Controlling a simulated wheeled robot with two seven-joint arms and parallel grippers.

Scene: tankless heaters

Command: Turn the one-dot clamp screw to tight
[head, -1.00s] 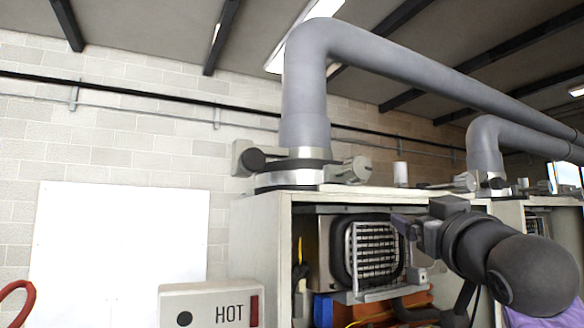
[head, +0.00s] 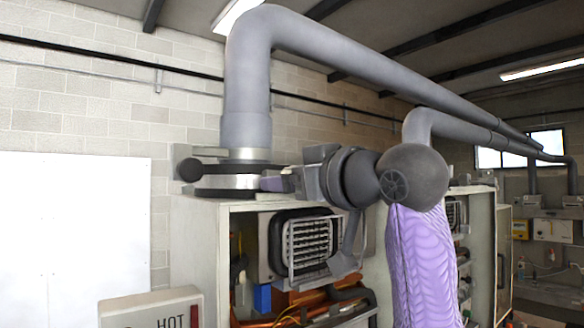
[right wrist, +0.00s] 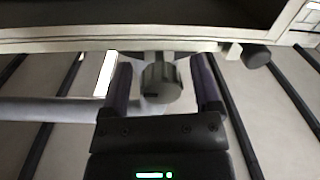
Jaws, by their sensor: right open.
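A clamp collar (head: 238,182) rings the base of the grey flue pipe on top of the near heater cabinet. A dark round knob (head: 189,169) sticks out at its left. My right gripper (head: 272,184) is at the collar's right side, hiding the knob there in the head view. In the right wrist view, a grey ridged knob (right wrist: 161,83) with a dark mark stands between the two purple fingers of my open right gripper (right wrist: 162,70), with gaps at both sides. I cannot make out any dots. My left gripper is out of view.
The grey flue pipe (head: 247,95) rises from the collar and bends right overhead. The open cabinet (head: 200,240) below shows a grille and pipes. A second flue pipe (head: 418,125) stands behind my right arm. Another dark knob (right wrist: 256,55) shows in the right wrist view.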

